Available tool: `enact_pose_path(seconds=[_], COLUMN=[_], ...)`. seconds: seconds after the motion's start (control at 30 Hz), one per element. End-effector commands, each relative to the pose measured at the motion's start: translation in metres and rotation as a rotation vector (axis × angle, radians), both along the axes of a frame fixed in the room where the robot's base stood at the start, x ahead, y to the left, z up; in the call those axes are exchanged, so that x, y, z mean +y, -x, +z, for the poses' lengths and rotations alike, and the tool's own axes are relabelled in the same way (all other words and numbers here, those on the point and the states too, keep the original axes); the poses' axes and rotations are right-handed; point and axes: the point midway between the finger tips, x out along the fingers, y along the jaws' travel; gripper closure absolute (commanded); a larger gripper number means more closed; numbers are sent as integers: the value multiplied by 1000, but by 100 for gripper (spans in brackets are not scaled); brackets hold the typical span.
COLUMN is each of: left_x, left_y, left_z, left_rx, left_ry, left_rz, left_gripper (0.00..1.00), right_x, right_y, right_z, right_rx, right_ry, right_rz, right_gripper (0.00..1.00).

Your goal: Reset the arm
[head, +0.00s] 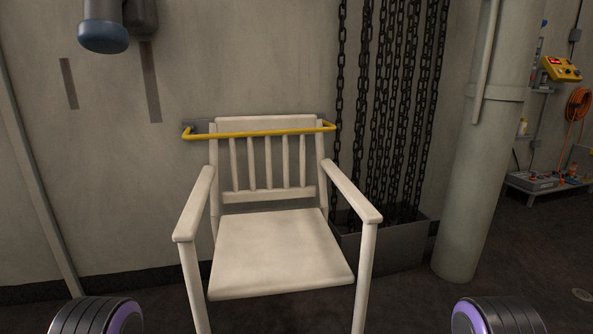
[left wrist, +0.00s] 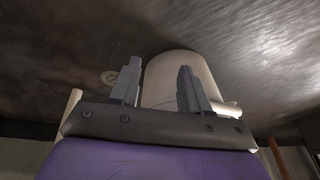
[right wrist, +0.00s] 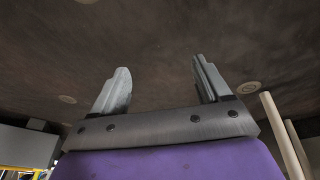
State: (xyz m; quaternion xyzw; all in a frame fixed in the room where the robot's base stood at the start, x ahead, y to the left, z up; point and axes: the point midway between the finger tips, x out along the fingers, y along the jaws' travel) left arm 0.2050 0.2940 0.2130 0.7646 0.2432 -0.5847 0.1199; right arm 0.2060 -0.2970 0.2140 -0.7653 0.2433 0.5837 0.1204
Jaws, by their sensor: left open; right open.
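My left gripper (left wrist: 158,88) shows in the left wrist view with its two grey fingers apart and nothing between them. A pale rounded shape lies behind the fingers there. My right gripper (right wrist: 160,88) shows in the right wrist view, also with its fingers apart and empty. In the head view only purple-ringed dark parts of my arms show at the bottom left and bottom right; the gripper fingers are out of sight there.
A cream chair (head: 282,255) stands in front, against the wall, with a yellow bar (head: 260,134) across its back. Hanging chains (head: 390,110) drop into a grey bin (head: 395,248) to its right.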

Motion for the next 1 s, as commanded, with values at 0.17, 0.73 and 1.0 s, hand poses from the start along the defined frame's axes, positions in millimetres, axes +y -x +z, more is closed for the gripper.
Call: enact_pose_path(seconds=[0.17,0.73,1.0], left_x=[0,6,8], left_y=[-2,-10,-13], left_z=[50,291,357], left_rx=[-10,-67,-89], left_ry=[-4,-28,-37], left_rz=[6,41,54], left_gripper=[54,54,54], right_x=[-1,-3,-4], right_y=[-1,-10,-12], right_z=[50,291,357], right_rx=[-9,-66,-86], right_ry=[4,28,37], right_rz=[-6,-40,-54], right_gripper=[23,23,23])
